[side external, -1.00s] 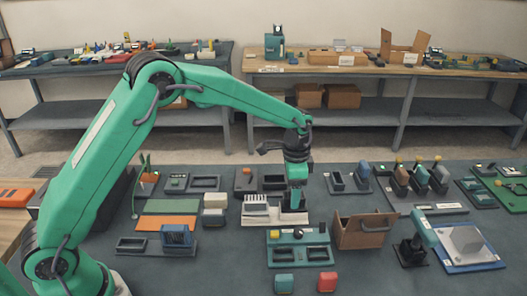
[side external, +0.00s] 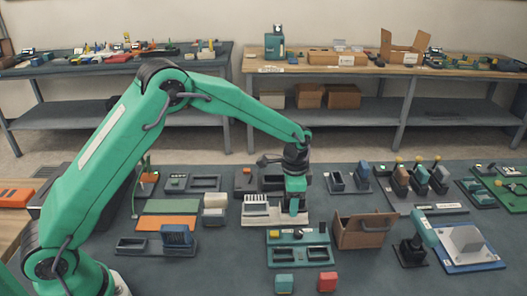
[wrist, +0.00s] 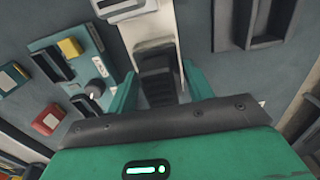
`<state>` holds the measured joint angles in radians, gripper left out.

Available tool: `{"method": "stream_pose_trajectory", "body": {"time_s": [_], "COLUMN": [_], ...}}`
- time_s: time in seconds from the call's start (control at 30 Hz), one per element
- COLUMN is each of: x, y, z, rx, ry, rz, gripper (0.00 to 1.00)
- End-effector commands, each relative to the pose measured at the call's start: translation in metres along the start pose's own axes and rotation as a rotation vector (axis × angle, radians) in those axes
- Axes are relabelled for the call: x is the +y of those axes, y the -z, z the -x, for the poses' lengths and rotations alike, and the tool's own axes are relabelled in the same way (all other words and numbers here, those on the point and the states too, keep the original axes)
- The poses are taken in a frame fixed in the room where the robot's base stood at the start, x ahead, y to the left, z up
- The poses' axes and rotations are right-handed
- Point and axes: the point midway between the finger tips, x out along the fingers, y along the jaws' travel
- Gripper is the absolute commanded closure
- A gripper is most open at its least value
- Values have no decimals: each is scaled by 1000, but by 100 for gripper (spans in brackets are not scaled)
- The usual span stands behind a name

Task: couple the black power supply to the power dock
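In the wrist view a black ribbed block, apparently the black power supply (wrist: 157,75), lies between the two green fingers of my gripper (wrist: 160,82). It lines up with a pale strip, which seems to belong to the white dock plate (side external: 255,221) in the side view. There my gripper (side external: 293,209) points straight down over the right part of that plate. The fingers stand close on both sides of the block. I cannot tell whether they touch it. In the side view the fingers mostly hide the block, and its contact with the dock is hidden.
A teal two-slot unit (side external: 298,256) stands just in front of the plate, with a teal block (side external: 284,283) and a red block (side external: 327,281) before it. A brown open box (side external: 363,232) is close on the right.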

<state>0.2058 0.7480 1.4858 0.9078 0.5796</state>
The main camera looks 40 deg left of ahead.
Motion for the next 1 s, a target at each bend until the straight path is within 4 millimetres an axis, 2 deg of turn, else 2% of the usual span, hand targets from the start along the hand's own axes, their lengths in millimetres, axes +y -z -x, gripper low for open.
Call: {"method": "stream_pose_trajectory", "body": {"time_s": [0.03, 0.17, 0.2, 0.57, 0.77, 0.9, 1.0], "x": [0, 0, 0, 0, 0, 0, 18], "y": [0, 0, 0, 1, 1, 1, 2], "z": [0, 0, 1, 6, 23, 44, 53], "rx": [0, 0, 1, 2, 3, 4, 3], "ry": [0, 0, 1, 1, 2, 2, 2], "rz": [0, 0, 0, 0, 0, 0, -4], "gripper": [58, 84, 85, 86, 86, 86, 86]}}
